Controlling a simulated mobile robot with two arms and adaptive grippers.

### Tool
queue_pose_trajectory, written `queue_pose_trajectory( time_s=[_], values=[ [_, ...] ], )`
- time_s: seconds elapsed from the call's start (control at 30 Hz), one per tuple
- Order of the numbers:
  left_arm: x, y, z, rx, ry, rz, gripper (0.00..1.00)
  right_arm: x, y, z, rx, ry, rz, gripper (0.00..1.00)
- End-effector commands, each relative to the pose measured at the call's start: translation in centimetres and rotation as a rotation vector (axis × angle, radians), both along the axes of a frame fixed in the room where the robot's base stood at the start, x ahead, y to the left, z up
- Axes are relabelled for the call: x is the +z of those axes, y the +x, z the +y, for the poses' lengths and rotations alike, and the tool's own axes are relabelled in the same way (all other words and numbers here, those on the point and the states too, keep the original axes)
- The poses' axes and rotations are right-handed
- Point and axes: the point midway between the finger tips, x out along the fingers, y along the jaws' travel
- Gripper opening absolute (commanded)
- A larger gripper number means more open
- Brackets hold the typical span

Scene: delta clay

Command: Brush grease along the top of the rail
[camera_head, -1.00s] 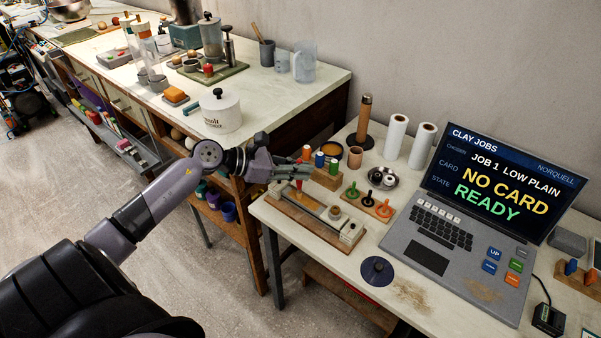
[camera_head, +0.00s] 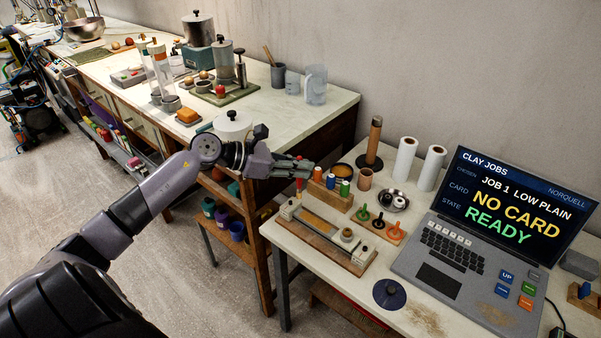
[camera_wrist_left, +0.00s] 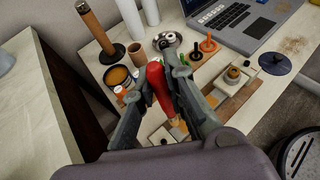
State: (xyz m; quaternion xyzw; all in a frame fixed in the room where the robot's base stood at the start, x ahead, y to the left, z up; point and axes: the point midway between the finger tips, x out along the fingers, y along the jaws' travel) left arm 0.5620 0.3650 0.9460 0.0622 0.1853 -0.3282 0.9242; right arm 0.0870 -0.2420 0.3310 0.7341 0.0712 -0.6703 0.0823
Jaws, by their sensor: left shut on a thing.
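My left gripper (camera_head: 308,168) is shut on a red-handled brush (camera_wrist_left: 158,85). The brush hangs down near the left end of a wooden board (camera_head: 357,266), and its red part shows below the fingers in the head view (camera_head: 299,184). The board carries pale end blocks, a brown strip and a metal rail (camera_head: 322,222) running lengthwise. In the wrist view the fingers clasp the handle from both sides, and the tip points down toward the board (camera_wrist_left: 236,102). Whether the bristles touch the rail cannot be told. My right gripper is not in view.
A wooden block with coloured pegs (camera_head: 330,195) stands right behind the board. A dark-rimmed pan (camera_head: 342,171), a tall wooden roller (camera_head: 374,140) and a peg rack (camera_head: 378,226) are close by. A laptop (camera_head: 440,285) and a dark disc (camera_head: 389,294) lie to the right.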

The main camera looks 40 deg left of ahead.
Motion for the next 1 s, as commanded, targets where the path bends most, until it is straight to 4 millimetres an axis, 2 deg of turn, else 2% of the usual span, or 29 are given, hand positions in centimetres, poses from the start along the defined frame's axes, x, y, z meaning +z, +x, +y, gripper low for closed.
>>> queue_pose_trajectory(
  time_s=[0.1,0.3,0.67,1.0],
  values=[
    [1.3,0.2,0.3,0.0,0.002,-0.001,0.0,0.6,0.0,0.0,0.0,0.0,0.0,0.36],
    [2.3,0.4,0.5,0.0,-0.001,0.001,0.0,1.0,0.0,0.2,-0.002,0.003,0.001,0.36],
    [2.3,0.4,0.5,0.0,-0.001,-0.001,0.0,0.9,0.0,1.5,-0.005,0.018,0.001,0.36],
    [2.3,0.3,0.5,0.0,-0.001,-0.001,0.0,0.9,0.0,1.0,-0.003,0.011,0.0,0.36]
  ],
)
